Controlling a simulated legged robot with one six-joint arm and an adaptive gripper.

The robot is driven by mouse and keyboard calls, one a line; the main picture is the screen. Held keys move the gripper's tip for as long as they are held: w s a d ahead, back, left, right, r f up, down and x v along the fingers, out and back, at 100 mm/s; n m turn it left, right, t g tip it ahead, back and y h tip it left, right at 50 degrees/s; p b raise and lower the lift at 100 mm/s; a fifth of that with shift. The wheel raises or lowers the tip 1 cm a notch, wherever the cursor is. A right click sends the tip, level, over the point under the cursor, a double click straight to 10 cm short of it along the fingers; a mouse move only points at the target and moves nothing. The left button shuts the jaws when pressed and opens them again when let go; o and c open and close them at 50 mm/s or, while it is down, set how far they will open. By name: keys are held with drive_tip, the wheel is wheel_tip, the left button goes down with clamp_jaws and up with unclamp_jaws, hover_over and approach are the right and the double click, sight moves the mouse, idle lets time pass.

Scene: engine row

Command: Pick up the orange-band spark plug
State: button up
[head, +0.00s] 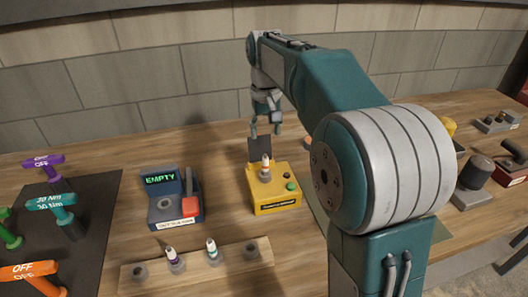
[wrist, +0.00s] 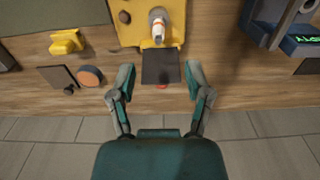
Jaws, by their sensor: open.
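The orange-band spark plug (head: 266,168) stands upright in the top of a yellow box (head: 282,202). In the wrist view the plug (wrist: 158,24) is white and grey with an orange band, near the top edge of the picture. My gripper (head: 266,132) hangs above and behind the yellow box, its fingers apart and empty. In the wrist view my gripper (wrist: 159,74) has its two fingers spread wide around a dark square plate (wrist: 160,67) at the box's edge. The plug lies beyond the fingertips, not between them.
A wooden rack (head: 205,277) holds a purple-band plug (head: 174,259) and a teal-band plug (head: 211,249). A blue device (head: 160,207) reading EMPTY stands left of the yellow box. Coloured torque tools (head: 53,205) lie on a dark mat at left. A tiled wall (head: 140,75) closes off the back.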

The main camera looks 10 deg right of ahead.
sight(265, 155)
drive_tip(key=shift+w+d+f, duration=0.1)
drive_tip(key=shift+w+d, duration=0.1)
drive_tip(key=shift+w, duration=0.35)
drive_tip(key=shift+w+f, duration=0.15)
drive_tip(key=shift+f, duration=0.05)
drive_tip(key=f, duration=0.2)
drive_tip(key=a+f, duration=0.1)
drive_tip(key=f, duration=0.4)
drive_tip(key=d+f, duration=0.1)
drive_tip(key=f, duration=0.2)
drive_tip(key=shift+d, duration=0.15)
drive_tip(key=shift+f, duration=0.15)
drive_tip(key=shift+a, duration=0.35)
drive_tip(key=c, duration=0.7)
drive_tip(key=shift+d, duration=0.15)
clamp_jaws()
